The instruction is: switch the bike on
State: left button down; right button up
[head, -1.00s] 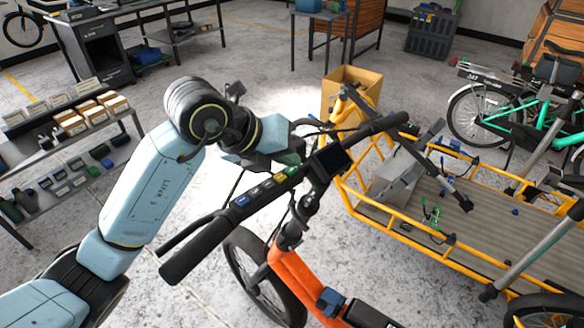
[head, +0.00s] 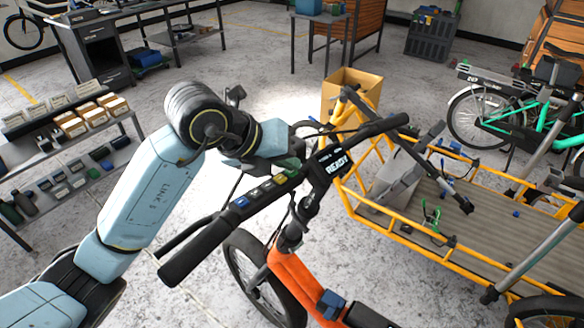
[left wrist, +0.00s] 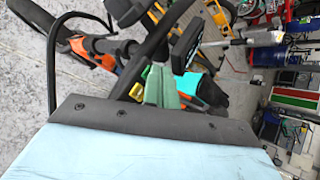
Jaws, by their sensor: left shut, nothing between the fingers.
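The bike is orange (head: 297,279) with a black handlebar (head: 205,245) across the middle of the head view. Its display (head: 333,166) is lit and reads "READY" in white. A row of small coloured buttons (head: 260,190) sits on the bar left of the display, with a blue one (head: 241,202) nearest the grip. My left gripper (head: 282,160) is shut and empty, pointing down at the display end of this row. Its tips overlap a green part there, and I cannot tell whether they touch it. The display shows edge-on in the left wrist view (left wrist: 186,46). My right gripper is not in view.
A yellow cargo bike (head: 400,236) with a wooden bed stands close on the right. A cardboard box (head: 352,88) is behind the handlebar. A shelf (head: 65,150) with small boxes stands at the left. A green bike (head: 520,125) stands far right. Open floor lies between.

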aim_at(288, 173)
pick_arm(q)
jog(key=shift+r+p, duration=0.35)
jog(key=shift+r, duration=0.2)
jog(key=shift+r, duration=0.1)
notch_tip(288, 173, up, 6)
jog(key=p, duration=0.4)
jog(key=shift+w+d, duration=0.1)
jog(key=shift+w, duration=0.05)
